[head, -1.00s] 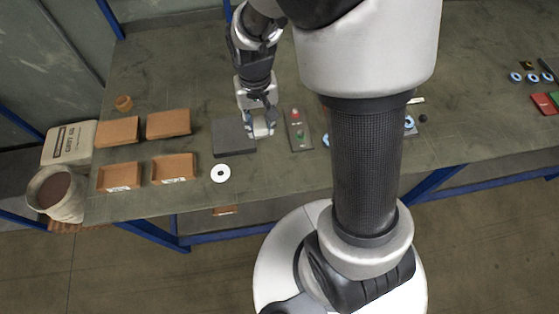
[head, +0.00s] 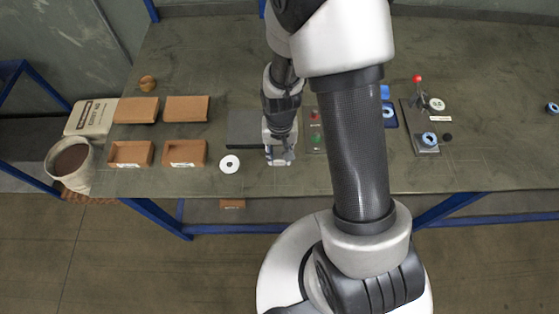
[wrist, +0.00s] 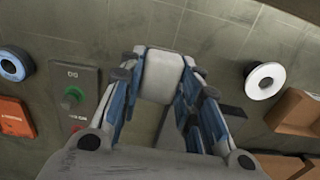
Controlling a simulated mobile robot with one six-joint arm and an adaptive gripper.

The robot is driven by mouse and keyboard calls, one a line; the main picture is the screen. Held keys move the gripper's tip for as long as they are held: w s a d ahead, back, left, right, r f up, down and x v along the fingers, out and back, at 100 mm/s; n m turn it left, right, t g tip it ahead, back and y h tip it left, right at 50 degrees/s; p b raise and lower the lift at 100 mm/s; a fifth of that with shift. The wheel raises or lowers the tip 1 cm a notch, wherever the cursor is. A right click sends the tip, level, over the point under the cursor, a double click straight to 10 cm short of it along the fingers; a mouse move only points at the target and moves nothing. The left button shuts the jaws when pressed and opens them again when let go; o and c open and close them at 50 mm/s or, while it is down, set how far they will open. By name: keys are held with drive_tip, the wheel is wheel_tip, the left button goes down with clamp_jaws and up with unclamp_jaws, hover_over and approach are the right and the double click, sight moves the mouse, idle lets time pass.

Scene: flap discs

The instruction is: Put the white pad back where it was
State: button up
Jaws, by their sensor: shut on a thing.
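The white pad (wrist: 162,72) is a pale block with rounded edges. In the wrist view it sits between my fingertips, and my gripper (wrist: 160,84) is shut on it. In the head view my gripper (head: 281,158) is over the front part of the table, right of a white disc and left of the green-button control box. The pad is hard to tell from the fingers there. I cannot tell whether the pad touches the table.
A dark grey plate (head: 243,128) lies behind left of my gripper, the white disc (head: 229,163) in front of it. The control box (head: 315,130) stands close right. Brown trays (head: 185,153) are at left, a red-knobbed lever fixture (head: 425,145) at right.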

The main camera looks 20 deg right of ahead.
sight(280, 161)
drive_tip(key=shift+f+b, duration=0.55)
drive_tip(key=shift+f, duration=1.55)
drive_tip(key=shift+f, duration=0.1)
drive_tip(key=o, duration=1)
drive_tip(key=shift+f, duration=0.1)
